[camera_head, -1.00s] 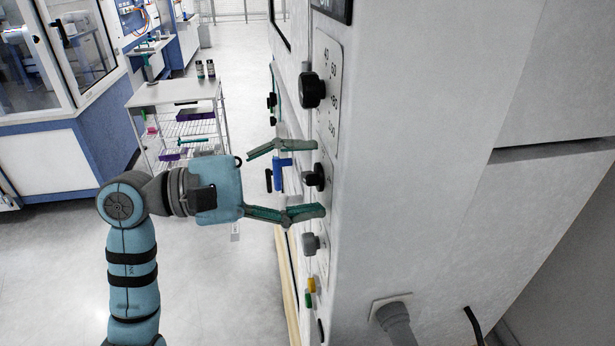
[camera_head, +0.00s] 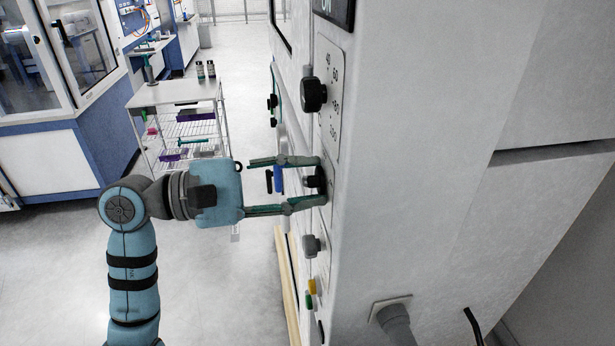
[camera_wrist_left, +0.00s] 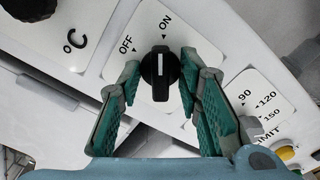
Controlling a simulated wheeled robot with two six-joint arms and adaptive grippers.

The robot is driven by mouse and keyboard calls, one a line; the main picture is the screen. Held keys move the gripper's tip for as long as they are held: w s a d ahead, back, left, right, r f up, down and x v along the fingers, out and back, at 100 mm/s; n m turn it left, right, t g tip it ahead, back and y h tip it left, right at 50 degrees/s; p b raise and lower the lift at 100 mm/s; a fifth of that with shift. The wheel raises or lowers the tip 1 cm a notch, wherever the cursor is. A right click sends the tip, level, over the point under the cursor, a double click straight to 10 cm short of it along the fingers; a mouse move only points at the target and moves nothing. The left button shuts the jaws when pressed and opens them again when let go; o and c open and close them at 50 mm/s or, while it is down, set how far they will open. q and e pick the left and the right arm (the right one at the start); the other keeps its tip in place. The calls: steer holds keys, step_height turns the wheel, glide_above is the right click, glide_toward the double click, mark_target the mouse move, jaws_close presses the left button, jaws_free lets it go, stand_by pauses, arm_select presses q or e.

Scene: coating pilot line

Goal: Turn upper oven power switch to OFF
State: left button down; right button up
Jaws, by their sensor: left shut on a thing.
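The power switch is a black rotary knob (camera_head: 313,181) on the oven's front panel. In the left wrist view the knob (camera_wrist_left: 161,73) sits on a white plate marked OFF and ON. Its white line points straight up in that view, toward the ON mark; OFF lies to the upper left. My left gripper (camera_head: 322,180) reaches the panel from the left, one finger above and one below the knob. In the left wrist view its green-padded fingers flank the knob, shut on it. My right gripper is not in view.
A larger black knob (camera_head: 313,95) with a temperature scale is above the switch. Below are a grey knob (camera_head: 313,245), a yellow button (camera_head: 312,286) and a green one (camera_head: 309,301). A wire-shelf cart (camera_head: 175,93) stands behind my arm. The floor at lower left is clear.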

arm_select(q)
steer(key=n+p, duration=0.2)
steer(key=n, duration=0.2)
steer(key=shift+p, duration=0.35)
steer(key=shift+n, duration=0.3)
steer(key=shift+f, duration=0.1)
